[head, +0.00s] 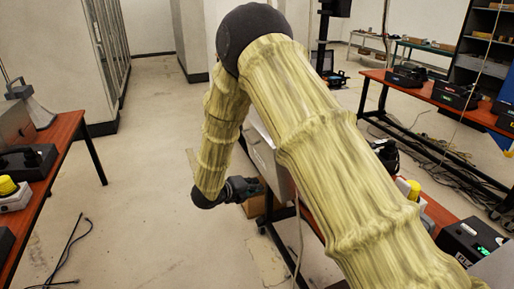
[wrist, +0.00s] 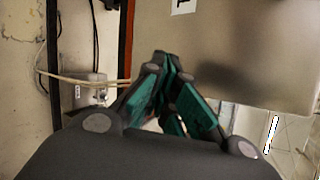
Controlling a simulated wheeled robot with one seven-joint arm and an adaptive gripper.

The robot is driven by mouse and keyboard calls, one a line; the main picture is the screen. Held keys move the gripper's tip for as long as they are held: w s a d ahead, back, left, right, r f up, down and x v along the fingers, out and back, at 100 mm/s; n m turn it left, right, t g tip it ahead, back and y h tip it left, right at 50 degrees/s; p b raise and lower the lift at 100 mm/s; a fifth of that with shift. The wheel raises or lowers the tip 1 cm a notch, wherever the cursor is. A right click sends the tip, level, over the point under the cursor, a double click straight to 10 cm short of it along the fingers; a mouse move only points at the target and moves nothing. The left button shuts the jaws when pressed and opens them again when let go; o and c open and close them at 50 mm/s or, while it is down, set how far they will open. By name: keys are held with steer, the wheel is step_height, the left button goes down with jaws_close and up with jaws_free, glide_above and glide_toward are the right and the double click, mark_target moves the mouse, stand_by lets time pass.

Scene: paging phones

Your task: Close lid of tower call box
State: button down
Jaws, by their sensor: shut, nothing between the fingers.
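A pale grey box-like panel (head: 268,155) stands at the near edge of a red-topped table, mostly hidden behind my arm; it appears to be the tower call box or its lid. In the wrist view a large flat grey metal face (wrist: 260,55) with a white label fills the upper right. I cannot tell whether it is the lid or the body, nor how far the lid is open. My gripper (head: 256,187) is low beside the panel; in the wrist view its fingertips (wrist: 163,60) meet, empty, close to the face's left edge. Contact is unclear.
The table (head: 440,212) carries a yellow-topped device (head: 411,188) and a black box (head: 468,240) on the right. Another table (head: 62,135) with devices stands at left. Cables (head: 68,245) lie on the floor. The floor (head: 150,200) between the tables is mostly clear.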

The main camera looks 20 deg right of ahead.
steer(key=a+r+m+g, duration=0.2)
steer(key=a+r+m, duration=0.2)
steer(key=r+m, duration=0.25)
steer(key=w+a+r+m+g, duration=0.1)
steer(key=a+r+m+g, duration=0.15)
steer(key=r+m, duration=0.4)
steer(key=a+r+m+g, duration=0.1)
steer(key=a+r+m, duration=0.3)
steer(key=r+m, duration=0.25)
steer(key=p, duration=0.6)
glide_toward(269, 151)
steer(key=x, duration=0.4)
steer(key=shift+d+n+y+p, duration=0.3)
steer(key=shift+n+y+p, duration=0.05)
steer(key=shift+n+y, duration=0.1)
steer(key=shift+r, duration=0.1)
steer(key=shift+d+r+y, duration=0.35)
steer(key=shift+d+r, duration=0.3)
steer(key=shift+d, duration=0.15)
